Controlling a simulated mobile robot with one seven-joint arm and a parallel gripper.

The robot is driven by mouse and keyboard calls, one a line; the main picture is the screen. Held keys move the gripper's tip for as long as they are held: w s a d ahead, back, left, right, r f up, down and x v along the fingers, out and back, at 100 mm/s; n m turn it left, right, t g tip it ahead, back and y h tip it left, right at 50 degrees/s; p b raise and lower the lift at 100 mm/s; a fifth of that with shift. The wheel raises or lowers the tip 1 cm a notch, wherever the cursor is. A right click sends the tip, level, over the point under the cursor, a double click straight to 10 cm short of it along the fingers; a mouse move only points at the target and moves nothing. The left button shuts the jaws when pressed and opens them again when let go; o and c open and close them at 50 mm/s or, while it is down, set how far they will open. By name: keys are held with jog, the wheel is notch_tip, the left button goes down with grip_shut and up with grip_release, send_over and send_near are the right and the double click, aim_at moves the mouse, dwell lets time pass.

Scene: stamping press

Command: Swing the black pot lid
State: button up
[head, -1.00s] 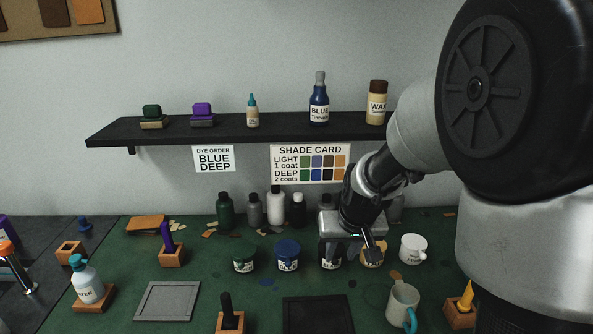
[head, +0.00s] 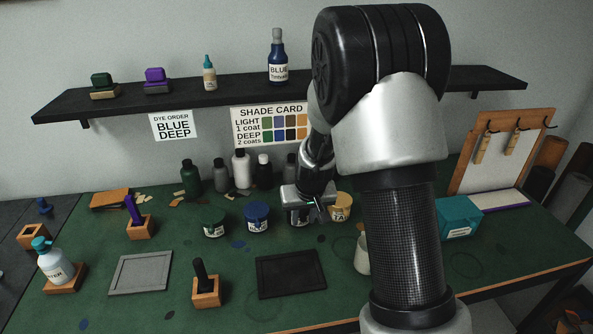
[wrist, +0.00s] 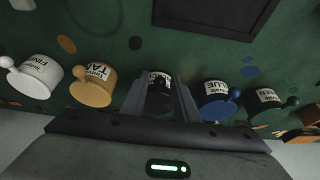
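The black pot (wrist: 160,84) stands in the row of dye pots, between the blue pot (wrist: 217,97) and the tan pot (wrist: 95,85). In the head view the black pot (head: 299,218) is partly hidden under my gripper (head: 316,208). In the wrist view my gripper (wrist: 160,98) has its two fingers apart, one on each side of the dark pot. I cannot tell whether they touch it. The black lid is too dark to make out clearly, and its knob does not show plainly.
The green pot (head: 214,226) stands left of the blue one. The white finish pot (wrist: 36,76) is beyond the tan pot. Dark bottles (head: 190,178) stand behind the row. A black tray (head: 291,273) lies in front, and a handled tool stands in a wooden block (head: 206,291).

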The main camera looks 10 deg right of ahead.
jog(key=shift+r, duration=0.2)
jog(key=c, duration=0.6)
jog(key=shift+o, duration=0.2)
jog(key=shift+w+r+p, duration=0.2)
jog(key=shift+r+p, duration=0.55)
jog(key=shift+r, duration=0.55)
jog(key=shift+w+r, duration=0.15)
jog(key=shift+r, duration=0.25)
jog(key=shift+w+r+p, duration=0.25)
jog(key=shift+r+p, duration=0.25)
jog(key=shift+r, duration=0.05)
jog(key=shift+w+r+p, duration=0.35)
jog(key=shift+w+r, duration=0.1)
jog(key=shift+r, duration=0.25)
